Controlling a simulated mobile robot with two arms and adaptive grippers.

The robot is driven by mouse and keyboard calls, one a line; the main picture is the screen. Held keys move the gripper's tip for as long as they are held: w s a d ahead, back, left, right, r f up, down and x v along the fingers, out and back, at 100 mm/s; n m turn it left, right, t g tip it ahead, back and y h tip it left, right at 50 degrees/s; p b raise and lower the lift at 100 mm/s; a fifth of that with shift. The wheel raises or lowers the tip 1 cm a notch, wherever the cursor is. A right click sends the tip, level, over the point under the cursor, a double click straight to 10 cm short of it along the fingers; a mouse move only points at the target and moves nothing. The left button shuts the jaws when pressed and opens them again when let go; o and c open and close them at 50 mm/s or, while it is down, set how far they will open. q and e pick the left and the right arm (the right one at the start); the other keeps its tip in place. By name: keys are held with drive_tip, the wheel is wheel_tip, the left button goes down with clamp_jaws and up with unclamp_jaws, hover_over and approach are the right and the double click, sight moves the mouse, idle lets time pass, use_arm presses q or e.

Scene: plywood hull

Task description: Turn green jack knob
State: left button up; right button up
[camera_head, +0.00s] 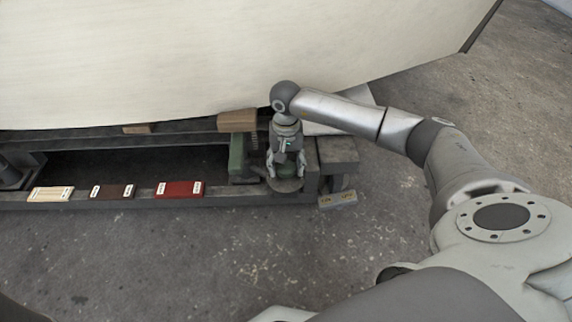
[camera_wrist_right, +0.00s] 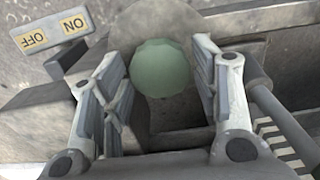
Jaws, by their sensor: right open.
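The green jack knob (camera_wrist_right: 161,68) shows in the right wrist view as a pale green, scalloped round knob on a grey disc. My right gripper (camera_wrist_right: 160,95) is open, with its two fingers on either side of the knob; I cannot tell whether they touch it. In the head view my right gripper (camera_head: 287,165) points down over the right end of the dark frame, and it mostly hides the knob. A dark green jack body (camera_head: 239,157) stands just left of the gripper. My left gripper is in neither view.
The pale plywood hull (camera_head: 180,60) hangs close above and behind. A wooden block (camera_head: 237,121) sits under it. Red (camera_head: 179,189), dark (camera_head: 113,191) and cream (camera_head: 50,194) pieces lie on the front rail. An ON/OFF label (camera_wrist_right: 52,35) is near the gripper. The floor in front is clear.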

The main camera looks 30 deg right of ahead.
drive_tip(key=c, duration=0.7)
drive_tip(key=shift+c, duration=0.2)
